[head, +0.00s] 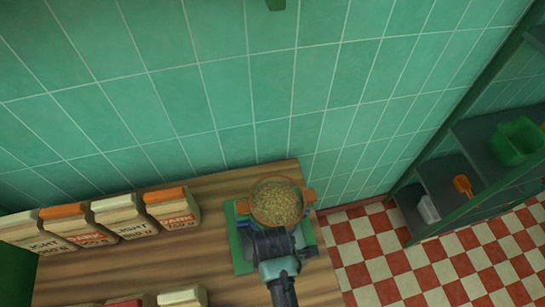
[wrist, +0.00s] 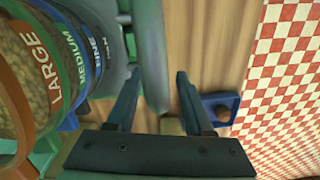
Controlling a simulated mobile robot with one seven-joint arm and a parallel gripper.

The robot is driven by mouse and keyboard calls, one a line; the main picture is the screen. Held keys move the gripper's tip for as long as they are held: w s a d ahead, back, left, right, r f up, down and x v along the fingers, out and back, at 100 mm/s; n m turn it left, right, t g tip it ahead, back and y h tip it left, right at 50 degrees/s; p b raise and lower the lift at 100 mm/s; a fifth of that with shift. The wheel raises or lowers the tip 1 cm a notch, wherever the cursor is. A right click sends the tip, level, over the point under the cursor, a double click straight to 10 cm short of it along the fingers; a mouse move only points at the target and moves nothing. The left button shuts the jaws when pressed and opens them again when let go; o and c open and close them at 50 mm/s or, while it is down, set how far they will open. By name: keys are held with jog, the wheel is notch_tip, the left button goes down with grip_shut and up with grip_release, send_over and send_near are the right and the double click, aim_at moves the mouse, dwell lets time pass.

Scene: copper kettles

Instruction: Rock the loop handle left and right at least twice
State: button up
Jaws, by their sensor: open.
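The loop handle (wrist: 151,45) is a smooth grey-green curved bar in the wrist view. It runs down between the two fingers of my gripper (wrist: 158,76), which are spread apart with a gap on the right; I cannot tell whether the left finger touches it. Left of the handle is a machine with a ring marked LARGE, MEDIUM and FINE (wrist: 62,75). In the head view my gripper (head: 270,241) is at the front of this machine, below a copper-rimmed hopper (head: 276,203) full of pale grains. The handle is hidden there.
The machine stands on a green base (head: 241,262) near the right end of a wooden counter (head: 190,262). Several labelled bags (head: 120,214) line the counter's left side. A blue tray (wrist: 229,99) lies right of my fingers. Shelves (head: 440,178) stand at right.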

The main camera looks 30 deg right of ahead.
jog(key=shift+f, duration=0.2)
grip_shut()
dwell(1.4)
